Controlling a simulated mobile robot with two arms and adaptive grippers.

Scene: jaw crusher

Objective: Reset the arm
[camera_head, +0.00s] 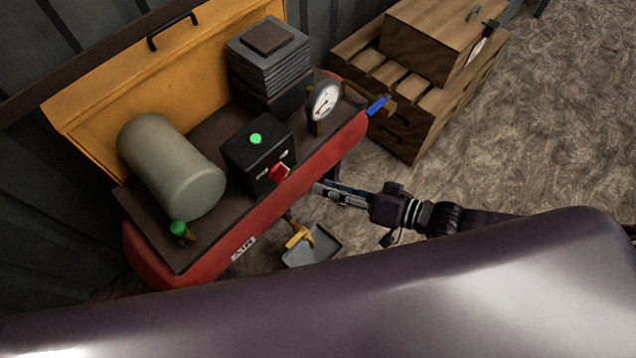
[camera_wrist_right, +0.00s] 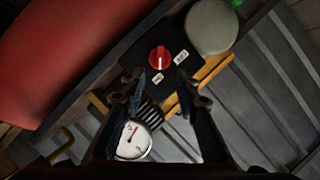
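My right gripper (camera_head: 322,189) reaches in from the right in the head view, in front of the red air tank (camera_head: 300,190). In the right wrist view its two fingers (camera_wrist_right: 162,84) are spread apart, with nothing held between them. Beyond them is the black control box (camera_head: 256,153) with a red knob (camera_head: 279,172) and a lit green button (camera_head: 256,139). The red knob also shows in the wrist view (camera_wrist_right: 159,57), just beyond the fingertips. The gripper appears apart from the knob. My left gripper is in neither view.
A round gauge (camera_head: 323,101), a blue-handled valve (camera_head: 378,106) and a grey-green cylinder (camera_head: 171,165) are on the compressor. A yellow-handled tap (camera_head: 299,236) is above a grey tray (camera_head: 312,247). Wooden crates (camera_head: 420,80) stand behind. The floor at right is clear.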

